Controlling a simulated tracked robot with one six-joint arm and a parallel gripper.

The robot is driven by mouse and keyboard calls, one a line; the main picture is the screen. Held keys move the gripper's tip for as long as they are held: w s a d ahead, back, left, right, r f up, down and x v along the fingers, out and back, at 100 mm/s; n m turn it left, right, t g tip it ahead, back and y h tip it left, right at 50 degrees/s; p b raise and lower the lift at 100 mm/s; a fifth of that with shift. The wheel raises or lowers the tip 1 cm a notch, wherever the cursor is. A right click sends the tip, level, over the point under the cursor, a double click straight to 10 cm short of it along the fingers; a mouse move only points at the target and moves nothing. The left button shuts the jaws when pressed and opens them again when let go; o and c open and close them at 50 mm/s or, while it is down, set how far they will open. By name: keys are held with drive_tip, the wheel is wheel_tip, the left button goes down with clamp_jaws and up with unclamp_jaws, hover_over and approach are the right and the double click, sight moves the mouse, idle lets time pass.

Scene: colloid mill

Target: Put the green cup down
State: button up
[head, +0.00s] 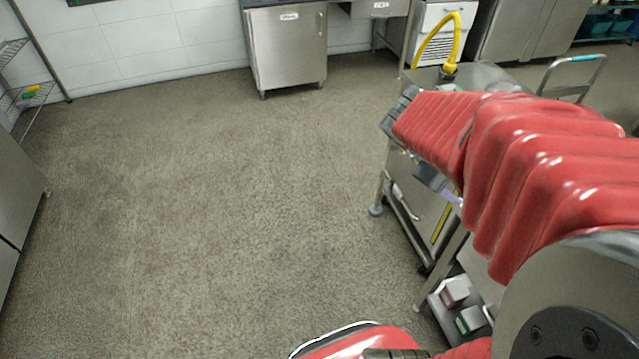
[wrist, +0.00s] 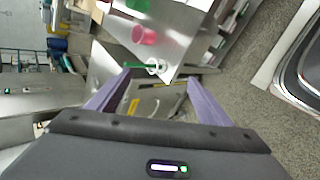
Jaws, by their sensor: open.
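My gripper (wrist: 158,76) is open, with its two purple fingers apart and nothing held between them. In the wrist view a green object (wrist: 138,5), possibly the green cup, is cut off by the top edge, beyond the fingertips. A pink cup-like object (wrist: 143,35) sits just below it on a metal surface. A small white ring-shaped item (wrist: 155,66) and a thin green strip show near the fingertips; I cannot tell what they belong to. In the head view my red-sleeved arm hides most of the gripper and the worktop, and no green cup is clear there.
A steel cart (head: 408,200) stands under my arm, with a yellow hose (head: 457,35) at its far end. Small boxes (head: 455,292) lie on a low shelf. A steel cabinet (head: 287,48) stands by the back wall. The floor (head: 220,190) at left is clear.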

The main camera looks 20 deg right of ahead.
drive_tip(key=a+r+m+t+y, duration=0.2)
drive_tip(key=a+t+y, duration=0.3)
drive_tip(key=a, duration=2.5)
drive_tip(key=y, duration=0.4)
drive_tip(key=shift+w+a+t, duration=0.3)
drive_tip(key=shift+a+t, duration=0.05)
drive_tip(key=shift+t, duration=0.05)
drive_tip(key=shift+r, duration=0.1)
drive_tip(key=shift+c, duration=0.6)
